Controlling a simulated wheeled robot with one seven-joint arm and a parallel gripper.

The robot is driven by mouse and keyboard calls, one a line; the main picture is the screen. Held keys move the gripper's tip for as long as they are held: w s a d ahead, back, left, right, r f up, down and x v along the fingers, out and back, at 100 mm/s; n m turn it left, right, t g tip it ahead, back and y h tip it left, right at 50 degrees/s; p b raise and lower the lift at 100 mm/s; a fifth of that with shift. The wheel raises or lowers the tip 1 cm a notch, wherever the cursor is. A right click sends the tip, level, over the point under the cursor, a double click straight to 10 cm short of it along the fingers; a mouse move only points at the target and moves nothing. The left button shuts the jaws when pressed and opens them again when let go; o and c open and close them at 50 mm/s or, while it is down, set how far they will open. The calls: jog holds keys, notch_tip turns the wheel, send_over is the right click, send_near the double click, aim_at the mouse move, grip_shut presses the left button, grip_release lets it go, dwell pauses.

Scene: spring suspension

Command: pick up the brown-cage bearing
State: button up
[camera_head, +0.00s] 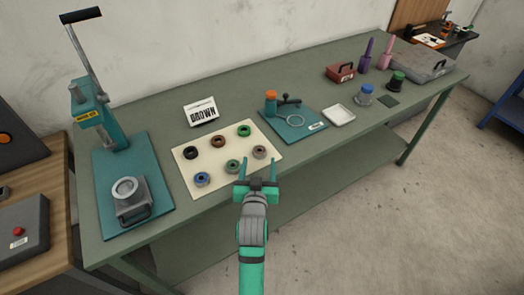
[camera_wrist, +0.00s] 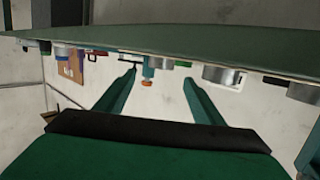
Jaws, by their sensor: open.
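The brown-cage bearing (camera_head: 218,141) lies in the back row, middle, of a cream mat (camera_head: 213,187) on the green bench. It is between a black bearing (camera_head: 190,153) and a green one (camera_head: 243,130). The front row holds a blue bearing (camera_head: 201,180), a green one (camera_head: 232,166) and a grey-brown one (camera_head: 259,152). My gripper (camera_head: 259,166) is open and empty at the bench's front side, near the grey-brown bearing, to the right and front of the brown one. In the wrist view its spread fingers (camera_wrist: 158,76) show with nothing between them; I cannot pick out the brown bearing there.
A card reading BROWN (camera_head: 200,111) stands behind the mat. A teal press (camera_head: 118,175) is at left, a teal fixture plate (camera_head: 305,124) with orange-topped post at right. A white tray (camera_head: 339,114) and several containers stand farther right.

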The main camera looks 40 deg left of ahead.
aim_at(260, 149)
jog(key=shift+w+a+f, duration=0.1)
jog(key=shift+w+a, duration=0.3)
jog(key=shift+a, duration=0.05)
jog(key=shift+x, duration=2.7)
jog(key=shift+d+f, duration=0.1)
jog(key=shift+c, duration=0.2)
jog(key=c, duration=1.2)
jog(key=shift+c, duration=0.2)
